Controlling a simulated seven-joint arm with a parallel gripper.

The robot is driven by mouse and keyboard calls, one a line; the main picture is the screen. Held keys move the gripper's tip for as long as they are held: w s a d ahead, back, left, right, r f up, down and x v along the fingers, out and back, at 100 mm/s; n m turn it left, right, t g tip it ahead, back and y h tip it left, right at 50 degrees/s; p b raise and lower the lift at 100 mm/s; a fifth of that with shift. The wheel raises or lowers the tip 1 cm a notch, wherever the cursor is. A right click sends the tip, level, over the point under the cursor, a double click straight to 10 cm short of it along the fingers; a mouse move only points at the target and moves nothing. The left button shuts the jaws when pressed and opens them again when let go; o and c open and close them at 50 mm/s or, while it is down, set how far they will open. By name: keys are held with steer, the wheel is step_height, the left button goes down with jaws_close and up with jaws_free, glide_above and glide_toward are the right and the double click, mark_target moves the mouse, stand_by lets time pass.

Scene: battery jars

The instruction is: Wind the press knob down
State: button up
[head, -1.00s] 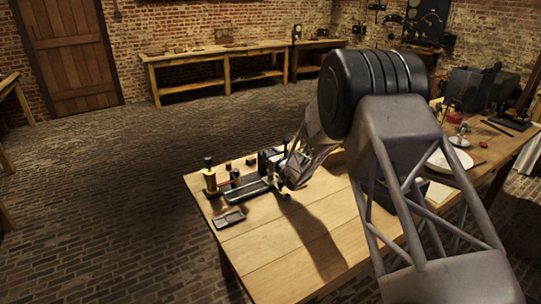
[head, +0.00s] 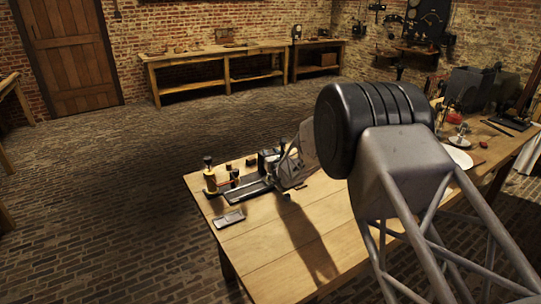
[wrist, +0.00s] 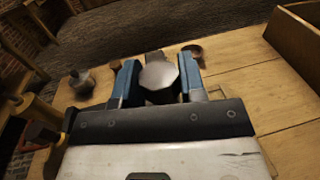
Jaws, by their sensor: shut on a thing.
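In the wrist view, a pale rounded knob (wrist: 158,75) sits between the two blue fingers of my gripper (wrist: 158,82). My gripper is shut on this knob, with one finger on each side. In the head view, my gripper (head: 275,160) is at the far part of the wooden table, over a small dark apparatus (head: 250,190) with a long black base. The knob and the contact are too small to make out there. What lies under the knob is hidden by my gripper.
A yellow and black post (head: 209,178) stands left of the apparatus, near small dark pieces. A small grey tray (head: 229,218) lies in front of it. The table's (head: 265,258) near part is clear. A white plate (head: 459,159) and several dark devices stand at the right.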

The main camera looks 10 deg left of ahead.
steer(key=shift+r, duration=0.1)
stand_by(0.3)
steer(key=o, duration=0.9)
steer(key=shift+v, duration=3.9)
